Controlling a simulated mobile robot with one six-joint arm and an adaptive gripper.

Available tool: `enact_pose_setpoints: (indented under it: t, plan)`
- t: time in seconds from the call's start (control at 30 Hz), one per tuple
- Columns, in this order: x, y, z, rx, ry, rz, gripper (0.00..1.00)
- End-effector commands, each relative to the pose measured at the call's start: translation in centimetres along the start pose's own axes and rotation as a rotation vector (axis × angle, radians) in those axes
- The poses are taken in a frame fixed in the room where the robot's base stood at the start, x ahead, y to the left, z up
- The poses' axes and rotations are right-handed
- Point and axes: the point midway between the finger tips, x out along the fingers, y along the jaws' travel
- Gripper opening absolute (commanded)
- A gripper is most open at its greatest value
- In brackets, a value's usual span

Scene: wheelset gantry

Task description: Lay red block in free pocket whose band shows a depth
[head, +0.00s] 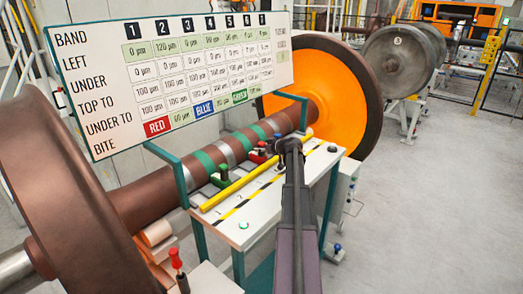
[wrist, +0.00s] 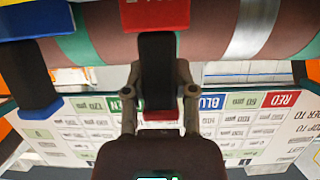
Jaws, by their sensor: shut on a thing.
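The red block (wrist: 155,14) fills the top middle of the wrist view, with a black grip and a small red cap below it. My gripper (wrist: 160,100) is shut on the black grip, one finger on each side. The block overlaps the brown axle (wrist: 205,28) in that view; I cannot tell whether it touches anything. In the head view my gripper (head: 288,146) is over the far part of the white bench (head: 245,228), beside the axle. Small red parts (head: 257,157) show just left of it. The board (head: 170,75) lists bands and depths; its small figures are hard to read.
A blue block (wrist: 36,18) with a black grip stands close beside the red one. A green block (head: 223,170) stands further left on the bench. A yellow bar (head: 232,187) runs along the bench. The large brown wheel (head: 50,190) and orange-faced wheel (head: 318,90) flank the axle.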

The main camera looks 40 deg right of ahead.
Motion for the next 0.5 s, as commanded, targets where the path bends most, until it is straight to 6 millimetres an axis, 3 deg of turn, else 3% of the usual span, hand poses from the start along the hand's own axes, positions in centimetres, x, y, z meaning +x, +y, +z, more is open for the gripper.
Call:
enact_pose_setpoints:
  t: [0.2, 0.23, 0.33, 0.5]
  plan:
    - [0.16, -0.02, 0.31, 0.0, 0.001, 0.0, 0.0]
    - [0.15, -0.02, 0.32, 0.0, 0.0, 0.0, 0.38]
    - [0.12, -0.03, 0.23, 0.0, 0.0, 0.0, 0.68]
    - [0.13, -0.04, 0.22, 0.0, 0.0, 0.0, 0.7]
